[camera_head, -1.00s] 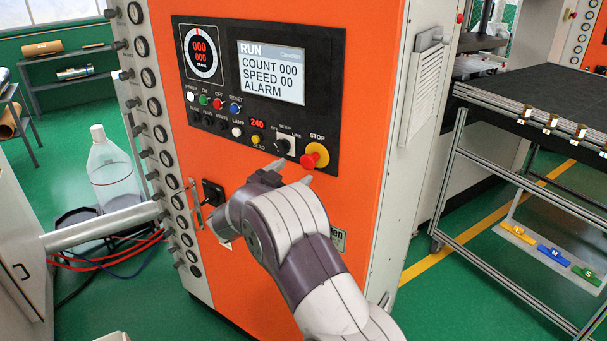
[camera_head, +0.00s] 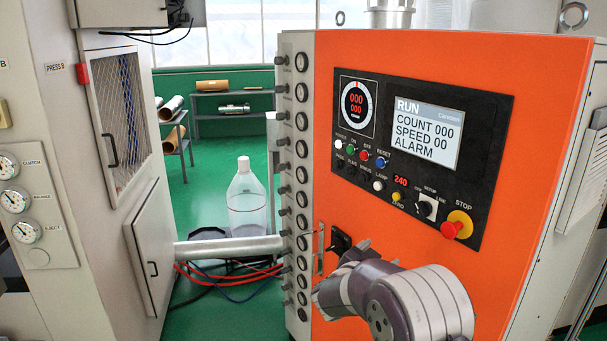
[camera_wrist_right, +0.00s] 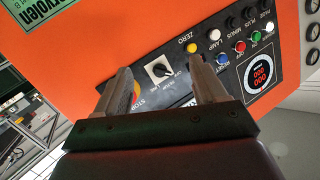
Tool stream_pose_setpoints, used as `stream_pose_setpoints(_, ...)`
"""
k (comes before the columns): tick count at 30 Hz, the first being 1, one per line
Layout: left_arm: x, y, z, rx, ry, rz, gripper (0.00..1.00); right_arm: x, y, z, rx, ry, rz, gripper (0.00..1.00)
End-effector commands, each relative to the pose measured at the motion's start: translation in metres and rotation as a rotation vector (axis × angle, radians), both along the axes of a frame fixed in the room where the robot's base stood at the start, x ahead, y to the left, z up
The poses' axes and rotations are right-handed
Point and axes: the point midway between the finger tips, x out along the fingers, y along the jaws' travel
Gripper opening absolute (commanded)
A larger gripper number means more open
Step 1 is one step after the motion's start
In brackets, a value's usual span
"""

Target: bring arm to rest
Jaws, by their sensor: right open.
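My right arm comes into the head view from the lower right. Its gripper (camera_head: 378,257) is below the control panel (camera_head: 478,180) of the orange machine, beside a black latch (camera_head: 340,240). In the right wrist view the two fingers (camera_wrist_right: 163,88) are apart with nothing between them. The panel lies beyond them, with the selector knob (camera_wrist_right: 159,70) showing in the gap. The red and yellow STOP button is partly hidden behind one finger there; it shows clear in the head view (camera_head: 457,225). My left gripper is not in view.
The orange machine (camera_head: 540,110) fills the right side. A grey press cabinet (camera_head: 110,200) stands at the left, with a metal pipe (camera_head: 230,249) crossing to the column of gauges. A clear bottle (camera_head: 247,200) stands behind the pipe. Red hoses (camera_head: 215,274) run below it.

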Motion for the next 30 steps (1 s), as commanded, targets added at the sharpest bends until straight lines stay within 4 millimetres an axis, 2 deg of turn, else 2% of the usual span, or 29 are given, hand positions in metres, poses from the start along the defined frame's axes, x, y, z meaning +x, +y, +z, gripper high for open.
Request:
stream_pose_setpoints(1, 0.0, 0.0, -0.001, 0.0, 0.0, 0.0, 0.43, 0.0, 0.03, -0.029, 0.056, 0.106, 0.197, 0.71)
stream_pose_setpoints(2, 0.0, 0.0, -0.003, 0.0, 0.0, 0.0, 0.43, -0.008, 0.049, -0.049, 0.097, 0.197, 0.326, 0.71)
stream_pose_setpoints(3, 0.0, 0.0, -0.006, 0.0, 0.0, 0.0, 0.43, -0.032, 0.072, -0.077, 0.15, 0.338, 0.479, 0.71)
stream_pose_setpoints(4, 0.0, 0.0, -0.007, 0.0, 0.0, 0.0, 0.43, -0.055, 0.084, -0.095, 0.182, 0.446, 0.57, 0.71)
stream_pose_setpoints(5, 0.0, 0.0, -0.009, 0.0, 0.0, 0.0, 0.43, -0.08, 0.091, -0.111, 0.209, 0.554, 0.644, 0.71)
stream_pose_setpoints(6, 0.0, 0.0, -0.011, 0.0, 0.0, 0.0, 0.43, -0.118, 0.096, -0.128, 0.233, 0.697, 0.72, 0.71)
stream_pose_setpoints(8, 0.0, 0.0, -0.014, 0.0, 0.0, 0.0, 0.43, -0.175, 0.094, -0.148, 0.257, 0.892, 0.793, 0.71)
stream_pose_setpoints(9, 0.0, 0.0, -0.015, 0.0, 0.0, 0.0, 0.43, -0.21, 0.089, -0.156, 0.262, 1.01, 0.825, 0.71)
stream_pose_setpoints(12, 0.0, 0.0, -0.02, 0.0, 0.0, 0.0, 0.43, -0.284, 0.07, -0.166, 0.251, 1.239, 0.864, 0.71)
stream_pose_setpoints(15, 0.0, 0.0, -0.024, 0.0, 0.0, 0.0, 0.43, -0.331, 0.05, -0.166, 0.215, 1.361, 0.876, 0.71)
stream_pose_setpoints(17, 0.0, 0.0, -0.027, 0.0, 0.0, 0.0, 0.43, -0.343, 0.041, -0.163, 0.195, 1.354, 0.87, 0.71)
stream_pose_setpoints(20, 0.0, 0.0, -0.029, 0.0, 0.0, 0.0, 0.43, -0.338, 0.037, -0.156, 0.196, 1.316, 0.853, 0.71)
stream_pose_setpoints(30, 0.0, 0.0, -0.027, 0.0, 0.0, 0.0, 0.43, -0.337, 0.037, -0.156, 0.199, 1.314, 0.852, 0.71)
